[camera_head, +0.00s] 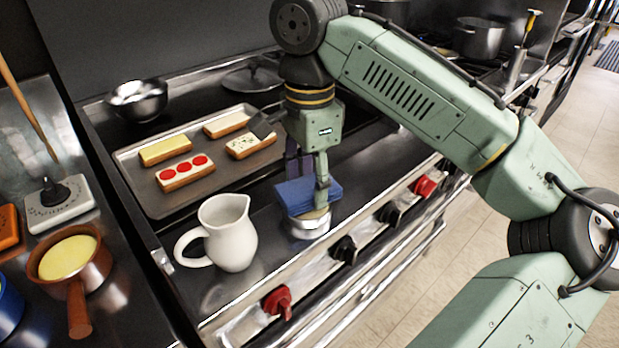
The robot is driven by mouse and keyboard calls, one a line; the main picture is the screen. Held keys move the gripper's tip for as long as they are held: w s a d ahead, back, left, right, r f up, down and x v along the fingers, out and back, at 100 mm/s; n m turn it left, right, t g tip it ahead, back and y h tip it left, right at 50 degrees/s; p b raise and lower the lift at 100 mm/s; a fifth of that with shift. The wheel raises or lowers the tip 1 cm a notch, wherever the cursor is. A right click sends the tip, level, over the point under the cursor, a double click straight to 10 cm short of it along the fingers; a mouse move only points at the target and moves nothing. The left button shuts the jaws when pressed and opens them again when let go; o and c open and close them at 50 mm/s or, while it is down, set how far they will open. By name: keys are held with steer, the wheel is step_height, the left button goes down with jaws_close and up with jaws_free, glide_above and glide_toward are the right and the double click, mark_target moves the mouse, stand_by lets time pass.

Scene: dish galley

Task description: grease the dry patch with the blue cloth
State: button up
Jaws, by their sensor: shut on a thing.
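My gripper (308,190) points down over the front of the dark griddle plate (265,208) and is shut on the blue cloth (296,198). The cloth looks like a folded blue pad. It is right over a small round silver tin (309,231) with a tan top. I cannot tell whether the cloth touches the tin. I cannot make out a distinct dry patch on the griddle; my arm and gripper hide part of the plate.
A white jug (228,238) stands just left of the tin. Behind it, a tray (150,205) holds several bread slices with toppings. A metal bowl (138,108) stands at the back left. Red and black knobs (344,249) line the front edge. A copper pan (98,273) is at left.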

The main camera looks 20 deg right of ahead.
mark_target(310, 186)
steer(key=shift+f, duration=0.6)
stand_by(1.7)
step_height(310, 186, up, 7)
steer(key=p, duration=0.6)
steer(key=shift+r, duration=0.1)
stand_by(0.8)
